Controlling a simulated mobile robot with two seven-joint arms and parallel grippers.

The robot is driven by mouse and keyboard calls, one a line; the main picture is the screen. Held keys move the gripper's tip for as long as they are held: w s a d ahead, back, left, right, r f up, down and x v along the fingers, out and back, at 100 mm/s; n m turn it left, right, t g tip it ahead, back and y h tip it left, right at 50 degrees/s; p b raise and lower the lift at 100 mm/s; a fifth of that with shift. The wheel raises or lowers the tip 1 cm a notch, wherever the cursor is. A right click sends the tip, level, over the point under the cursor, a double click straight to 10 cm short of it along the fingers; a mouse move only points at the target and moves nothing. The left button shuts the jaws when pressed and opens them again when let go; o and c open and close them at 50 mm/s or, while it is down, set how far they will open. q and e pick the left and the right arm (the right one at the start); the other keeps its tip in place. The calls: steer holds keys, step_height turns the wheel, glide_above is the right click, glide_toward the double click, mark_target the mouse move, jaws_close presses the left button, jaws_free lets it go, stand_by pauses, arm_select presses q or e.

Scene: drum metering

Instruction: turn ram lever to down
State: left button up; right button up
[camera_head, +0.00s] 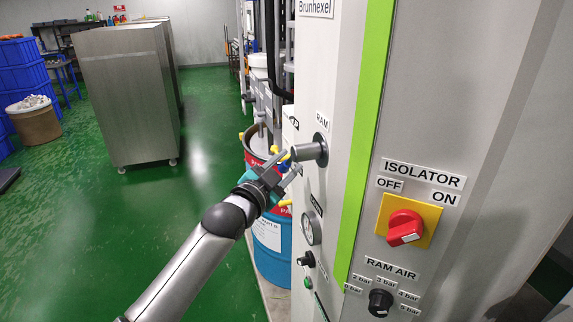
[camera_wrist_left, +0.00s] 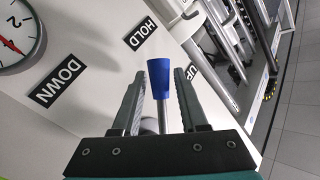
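The ram lever has a grey round hub (camera_head: 310,151) under the RAM label on the machine's narrow side panel. In the left wrist view its blue knob (camera_wrist_left: 160,76) and thin metal stem stand between my fingers. The knob appears between the HOLD label (camera_wrist_left: 140,33) and the partly hidden UP label (camera_wrist_left: 192,73); the exact lever setting is hard to tell. The DOWN label (camera_wrist_left: 58,82) is at left. My left gripper (camera_head: 291,163) is at the lever, open (camera_wrist_left: 158,98), with visible gaps on both sides of the stem. My right gripper is not in view.
A pressure gauge (camera_head: 311,227) sits below the lever. The front panel carries a red isolator switch (camera_head: 404,228) and a ram air knob (camera_head: 380,302). A blue drum (camera_head: 272,262) stands behind my gripper. A metal cabinet (camera_head: 128,95) stands farther left; the green floor between is clear.

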arm_select(q)
jaws_close()
stand_by(1.0)
